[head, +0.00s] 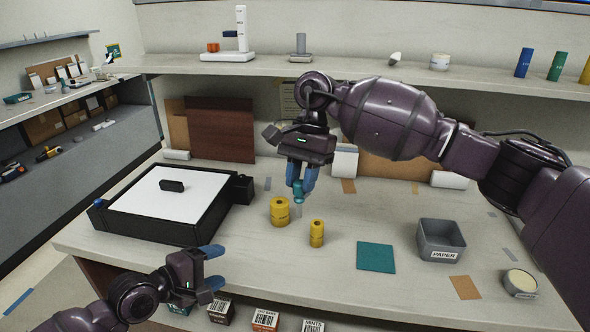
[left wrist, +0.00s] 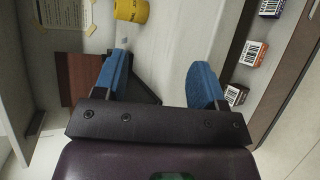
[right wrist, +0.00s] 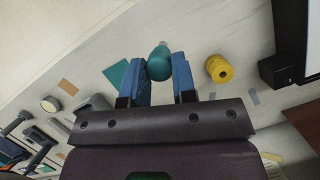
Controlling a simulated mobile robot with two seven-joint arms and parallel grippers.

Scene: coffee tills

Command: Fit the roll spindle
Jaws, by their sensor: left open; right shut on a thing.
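My right gripper (head: 301,186) is shut on a teal peg-like piece (head: 298,194), held upright above the bench. It also shows between the blue fingers in the right wrist view (right wrist: 159,62). I cannot tell whether it is the spindle. A larger yellow spool-shaped piece (head: 280,211) stands on the bench just below and left of it. A smaller yellow one (head: 316,233) stands to the right. One yellow piece shows in the right wrist view (right wrist: 219,68), another in the left wrist view (left wrist: 131,10). My left gripper (head: 216,267) is open and empty at the front edge.
A black box with a white top (head: 165,195) fills the bench's left. A teal square (head: 376,257), a grey PAPER bin (head: 441,240) and a small round container (head: 520,284) lie right. Small boxes (head: 265,320) sit below the front edge. A shelf (head: 350,75) runs behind.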

